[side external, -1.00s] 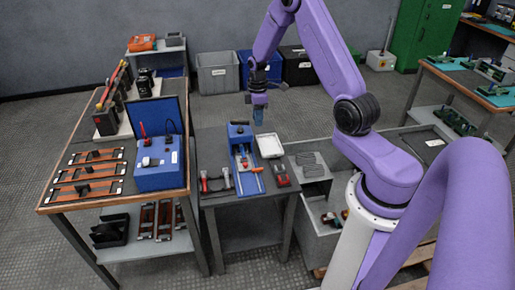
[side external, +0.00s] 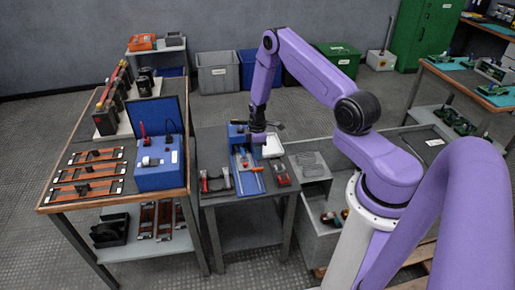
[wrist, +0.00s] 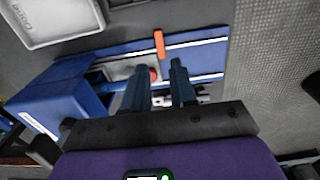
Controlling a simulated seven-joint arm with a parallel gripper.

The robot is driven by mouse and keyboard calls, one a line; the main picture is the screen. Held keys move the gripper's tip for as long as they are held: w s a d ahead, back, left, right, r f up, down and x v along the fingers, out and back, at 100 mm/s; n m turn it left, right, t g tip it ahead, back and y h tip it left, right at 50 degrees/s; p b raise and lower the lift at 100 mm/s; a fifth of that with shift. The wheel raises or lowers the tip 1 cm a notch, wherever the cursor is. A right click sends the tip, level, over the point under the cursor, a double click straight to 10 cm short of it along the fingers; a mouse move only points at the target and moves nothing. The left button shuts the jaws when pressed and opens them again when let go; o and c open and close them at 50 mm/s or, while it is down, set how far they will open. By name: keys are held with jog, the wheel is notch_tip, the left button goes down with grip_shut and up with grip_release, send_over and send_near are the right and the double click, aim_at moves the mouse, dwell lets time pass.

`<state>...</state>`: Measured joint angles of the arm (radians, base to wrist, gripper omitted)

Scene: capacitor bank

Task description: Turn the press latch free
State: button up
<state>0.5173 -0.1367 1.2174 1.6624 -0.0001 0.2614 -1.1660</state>
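The blue press (side external: 240,131) stands on the small grey bench in the side view. In the wrist view its blue body (wrist: 55,98) is at the left and its base with pale rails runs right. A small orange lever (wrist: 159,43) stands out on the base; it may be the latch, but I cannot be sure. A red round part (wrist: 153,74) shows just beyond my fingers. My gripper (wrist: 160,78) points down over the press, its two dark fingers apart with a gap between them. In the side view my gripper (side external: 258,150) hides part of the press.
A white tray (side external: 272,146) lies right of the press; it also shows in the wrist view (wrist: 50,15). A red-handled tool (side external: 215,181) lies left of it and small red parts (side external: 280,174) lie right. A blue box (side external: 158,165) stands on the wooden table.

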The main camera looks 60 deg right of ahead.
aim_at(258, 168)
jog(key=shift+f, duration=3.7)
grip_shut()
jog(key=n, duration=0.6)
